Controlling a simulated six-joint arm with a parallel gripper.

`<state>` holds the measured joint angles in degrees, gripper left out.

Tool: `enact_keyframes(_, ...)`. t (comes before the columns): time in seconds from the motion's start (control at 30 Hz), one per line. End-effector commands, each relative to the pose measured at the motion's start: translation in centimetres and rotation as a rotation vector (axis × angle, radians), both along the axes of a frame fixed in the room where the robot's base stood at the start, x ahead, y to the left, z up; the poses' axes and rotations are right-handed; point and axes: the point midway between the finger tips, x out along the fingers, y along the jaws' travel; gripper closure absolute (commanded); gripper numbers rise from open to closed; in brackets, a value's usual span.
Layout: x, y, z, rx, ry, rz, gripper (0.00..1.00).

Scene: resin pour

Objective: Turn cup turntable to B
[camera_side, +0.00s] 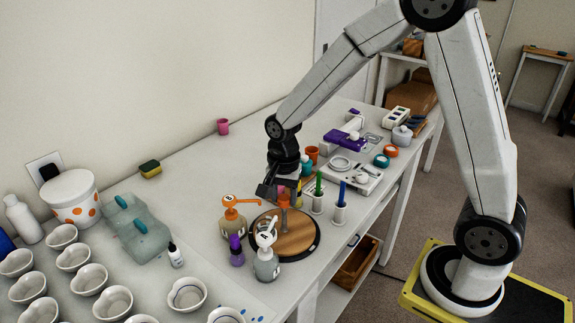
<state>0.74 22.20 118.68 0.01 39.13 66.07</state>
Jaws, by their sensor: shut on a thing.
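The cup turntable (292,240) is a round wooden disc with a dark rim, lying on the white table near its front edge. An orange-brown post (284,216) stands up from it. My gripper (279,193) points down over the far part of the disc and appears shut on the top of this post; the fingers hide the exact contact. A pump bottle with an orange head (233,222) stands at the disc's left edge. A bottle with a white pump head (266,262) stands at its near edge. A letter B cannot be made out.
Several white cups and a clear container (139,229) fill the left.

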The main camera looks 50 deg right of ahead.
Motion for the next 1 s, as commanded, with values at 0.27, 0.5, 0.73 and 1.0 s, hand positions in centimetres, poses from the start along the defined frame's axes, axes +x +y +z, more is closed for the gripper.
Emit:
enact_keyframes(0.27,0.05,-0.01,0.06,0.0,-0.002,-0.138,1.0)
enact_keyframes(0.5,0.06,-0.01,0.07,0.0,-0.002,-0.258,1.0)
enact_keyframes(0.73,0.06,-0.01,0.07,0.0,-0.002,-0.367,1.0)
enact_keyframes(1.0,0.06,-0.02,0.07,0.0,-0.002,-0.456,1.0)
